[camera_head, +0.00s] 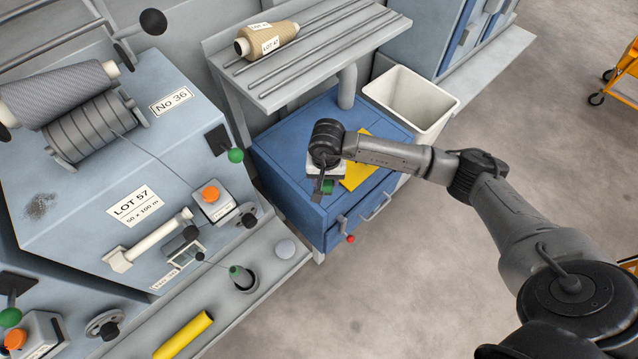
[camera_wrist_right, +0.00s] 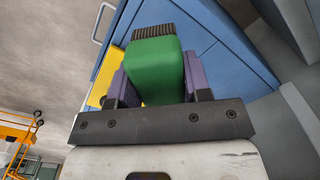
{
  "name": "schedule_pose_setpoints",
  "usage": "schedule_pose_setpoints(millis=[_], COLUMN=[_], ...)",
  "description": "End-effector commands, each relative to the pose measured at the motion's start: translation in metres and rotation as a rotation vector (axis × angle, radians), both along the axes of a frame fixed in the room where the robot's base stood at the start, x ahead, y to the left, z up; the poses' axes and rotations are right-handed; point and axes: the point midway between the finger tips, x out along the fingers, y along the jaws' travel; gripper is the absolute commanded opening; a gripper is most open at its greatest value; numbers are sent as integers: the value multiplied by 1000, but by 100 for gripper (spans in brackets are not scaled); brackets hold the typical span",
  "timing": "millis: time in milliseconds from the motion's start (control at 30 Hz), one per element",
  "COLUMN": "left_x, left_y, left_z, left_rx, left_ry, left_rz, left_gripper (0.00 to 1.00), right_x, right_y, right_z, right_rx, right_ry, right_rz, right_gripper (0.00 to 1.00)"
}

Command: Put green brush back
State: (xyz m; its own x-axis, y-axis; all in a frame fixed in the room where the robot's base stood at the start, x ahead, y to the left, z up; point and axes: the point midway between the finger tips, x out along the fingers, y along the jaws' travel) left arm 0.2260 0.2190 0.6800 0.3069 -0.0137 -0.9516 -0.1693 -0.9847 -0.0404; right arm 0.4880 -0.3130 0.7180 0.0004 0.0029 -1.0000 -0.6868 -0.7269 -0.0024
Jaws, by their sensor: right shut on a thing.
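The green brush (camera_wrist_right: 156,68) is between the purple-padded fingers of my right gripper (camera_wrist_right: 156,80), which is shut on it. Its dark bristles (camera_wrist_right: 160,31) point away from the gripper in the right wrist view. In the head view a small part of the green brush (camera_head: 327,187) shows beneath my right gripper (camera_head: 322,192), over the top of the blue cabinet (camera_head: 290,160). The wrist hides most of it, and I cannot tell whether it touches the cabinet. My left gripper is not in view.
A yellow sheet (camera_head: 358,172) lies on the blue cabinet. A white bin (camera_head: 410,98) stands behind it. A grey rack (camera_head: 310,55) with a tan yarn cone (camera_head: 268,40) overhangs the cabinet's back. The spinning frame (camera_head: 110,170) stands left, with a yellow tube (camera_head: 184,336) on its ledge.

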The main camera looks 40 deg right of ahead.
Motion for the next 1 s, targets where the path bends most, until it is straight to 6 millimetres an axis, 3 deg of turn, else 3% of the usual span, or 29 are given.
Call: schedule_pose_setpoints(millis=[100, 300, 467, 767, 1000], left_x=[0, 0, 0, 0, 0], left_y=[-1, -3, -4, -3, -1], left_z=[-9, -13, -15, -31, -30], left_rx=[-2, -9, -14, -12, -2], left_ry=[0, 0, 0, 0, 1], left_rz=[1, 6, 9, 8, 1], left_gripper=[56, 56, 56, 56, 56], right_x=[18, 31, 32, 32, 32], right_y=[-2, -5, -5, -5, -5], right_z=[-12, -19, -24, -59, -59], right_rx=[1, 1, -1, 1, -1], right_ry=[-1, 1, 1, 1, -1], right_rz=[-2, 0, 1, 0, 1], right_gripper=[19, 19, 19, 19, 19])
